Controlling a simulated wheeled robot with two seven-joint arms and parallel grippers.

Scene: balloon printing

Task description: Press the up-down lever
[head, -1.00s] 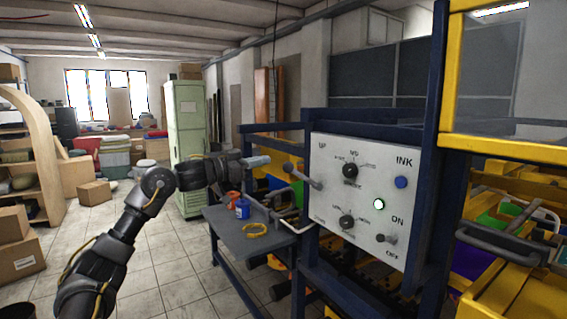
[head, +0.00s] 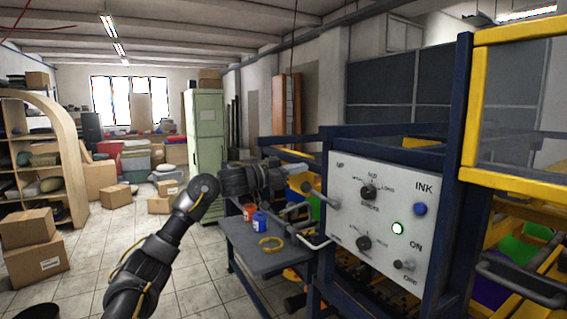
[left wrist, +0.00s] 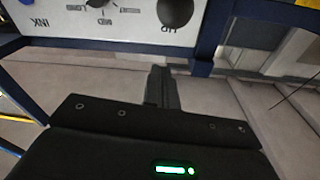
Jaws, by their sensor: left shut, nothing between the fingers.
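The up-down lever (head: 320,195) is a grey handle sticking out from the left part of the white control panel (head: 385,214), below the UP label. My left gripper (head: 296,168) is shut and empty, just above and left of the lever in the head view. I see a gap between them there and no clear contact. In the left wrist view the shut fingers (left wrist: 160,88) point toward the panel (left wrist: 120,18), which appears upside down. A dark rounded part (left wrist: 175,10), probably the lever, is cut off at the top edge near the UP label. My right gripper is out of view.
The panel has a blue button (head: 420,209), a lit green button (head: 398,228) and dark knobs. A small grey table (head: 285,262) left of it holds a blue jar (head: 259,222), a red jar (head: 249,212) and a yellow ring (head: 271,243). Blue frame bars surround the panel.

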